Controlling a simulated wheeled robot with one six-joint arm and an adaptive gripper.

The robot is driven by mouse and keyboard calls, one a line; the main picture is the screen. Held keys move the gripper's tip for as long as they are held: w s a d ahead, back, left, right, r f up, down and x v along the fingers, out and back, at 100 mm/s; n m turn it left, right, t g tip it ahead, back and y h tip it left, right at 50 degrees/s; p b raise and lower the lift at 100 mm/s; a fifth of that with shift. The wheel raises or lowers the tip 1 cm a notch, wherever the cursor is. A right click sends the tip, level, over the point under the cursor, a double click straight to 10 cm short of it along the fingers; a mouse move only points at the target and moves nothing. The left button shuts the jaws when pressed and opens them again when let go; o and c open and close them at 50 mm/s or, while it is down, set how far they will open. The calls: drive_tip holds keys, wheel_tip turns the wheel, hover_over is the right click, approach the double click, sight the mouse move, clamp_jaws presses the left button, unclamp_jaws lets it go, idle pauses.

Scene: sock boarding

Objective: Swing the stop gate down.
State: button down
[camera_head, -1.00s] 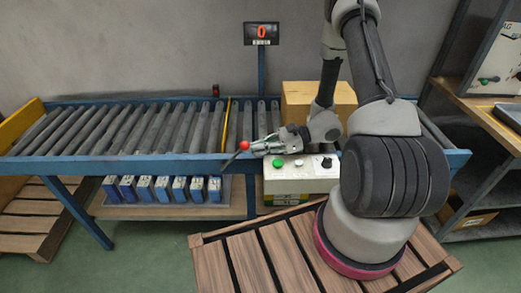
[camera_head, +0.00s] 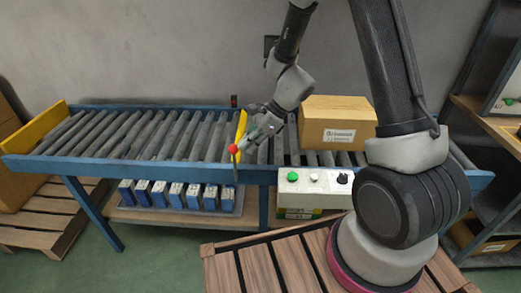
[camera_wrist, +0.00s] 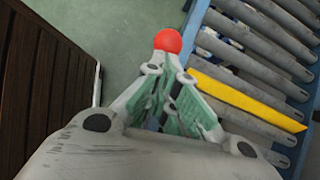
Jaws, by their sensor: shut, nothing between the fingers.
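The stop gate (camera_head: 241,124) is a yellow plate across the conveyor rollers, showing as a narrow slanted face; whether it is fully up or partway is unclear. Its lever (camera_head: 235,171) stands nearly upright at the front rail, topped by a red ball (camera_head: 233,149). My gripper (camera_head: 243,147) is shut and empty, its tips at the ball's right side. In the wrist view the red ball (camera_wrist: 168,40) sits right beyond the fingertips (camera_wrist: 167,58), seemingly touching or very near. The yellow plate (camera_wrist: 245,97) lies to the right of the fingers there.
A cardboard box (camera_head: 337,124) sits on the conveyor to the right of my gripper. A control box (camera_head: 315,187) with a green button and a black knob hangs at the front rail. Several blue packs (camera_head: 178,197) stand on the shelf below. The rollers (camera_head: 150,135) on the left are clear.

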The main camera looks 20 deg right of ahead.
drive_tip(key=w+a, duration=0.3)
drive_tip(key=a, duration=0.7)
drive_tip(key=shift+w+a+f, duration=0.2)
drive_tip(key=shift+a+f, duration=0.1)
